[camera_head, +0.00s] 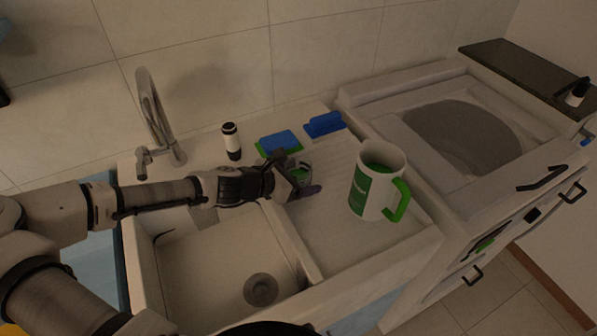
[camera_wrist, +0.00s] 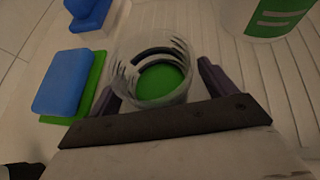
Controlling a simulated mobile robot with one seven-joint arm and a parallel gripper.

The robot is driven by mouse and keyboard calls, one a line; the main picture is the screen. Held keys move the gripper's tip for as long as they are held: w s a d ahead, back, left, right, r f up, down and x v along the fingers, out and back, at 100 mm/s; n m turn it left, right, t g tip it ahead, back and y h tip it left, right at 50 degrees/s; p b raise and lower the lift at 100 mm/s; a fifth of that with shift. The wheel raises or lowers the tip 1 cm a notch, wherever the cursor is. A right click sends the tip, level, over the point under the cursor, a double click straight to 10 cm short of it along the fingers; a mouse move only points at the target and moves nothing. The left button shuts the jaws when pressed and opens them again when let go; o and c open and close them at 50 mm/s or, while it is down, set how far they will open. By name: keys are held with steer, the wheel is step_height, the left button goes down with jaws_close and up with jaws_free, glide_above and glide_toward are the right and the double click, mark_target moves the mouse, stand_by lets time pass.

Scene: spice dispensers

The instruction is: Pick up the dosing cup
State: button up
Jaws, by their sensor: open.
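The dosing cup, a small clear cup with dark markings and a green bottom, stands on the drainboard. In the wrist view the dosing cup (camera_wrist: 152,72) sits in front of and between the fingers of my gripper (camera_wrist: 160,88). In the head view my gripper (camera_head: 296,178) is at the drainboard beside the sink and partly hides the dosing cup (camera_head: 300,173). My gripper is open, with one finger at each side of the cup. I cannot tell whether the fingers touch it.
A white and green mug (camera_head: 368,190) stands to the right. Behind are a blue and green sponge (camera_head: 280,142), a blue brush-like item (camera_head: 325,124) and a white and black bottle (camera_head: 232,142). The sink basin (camera_head: 215,270) and faucet (camera_head: 155,120) lie left.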

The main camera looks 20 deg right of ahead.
steer(key=shift+c, duration=0.4)
steer(key=c, duration=1.1)
steer(key=shift+o, duration=0.2)
steer(key=shift+r, duration=0.1)
